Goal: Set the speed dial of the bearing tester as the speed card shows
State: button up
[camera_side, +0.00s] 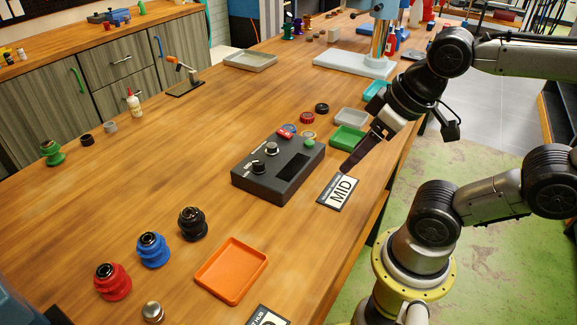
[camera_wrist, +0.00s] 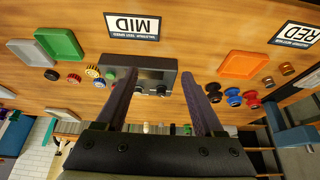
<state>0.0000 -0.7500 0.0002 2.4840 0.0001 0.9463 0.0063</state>
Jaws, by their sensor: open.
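The bearing tester (camera_side: 259,187) is a dark box on the wooden bench, with two black knobs, a dark panel, and red and green buttons on top. One knob (camera_side: 258,167) is at the near left and the other knob (camera_side: 271,149) is farther back; their labels and settings are too small to read. The speed card (camera_side: 339,192) lies flat beside the tester and reads MID; it also shows in the wrist view (camera_wrist: 132,26). My gripper (camera_side: 347,168) is open and empty, above and to the right of the tester. In the wrist view the tester (camera_wrist: 158,68) lies between the fingers.
An orange tray (camera_side: 232,270) and red, blue and black hubs (camera_side: 152,250) stand at the near left. Green (camera_side: 348,139) and grey trays (camera_side: 351,117) and several small rings (camera_side: 306,118) lie behind the tester. A RED card (camera_wrist: 296,35) lies near the orange tray.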

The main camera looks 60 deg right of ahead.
jog(key=w+r+g, duration=0.3)
jog(key=w+r, duration=0.6)
jog(key=w, duration=0.2)
jog(key=g, duration=0.2)
send_over(258, 161)
notch_tip(258, 161, down, 4)
notch_tip(258, 161, down, 14)
jog(key=shift+f, duration=0.1)
jog(key=shift+c, duration=0.2)
grip_shut()
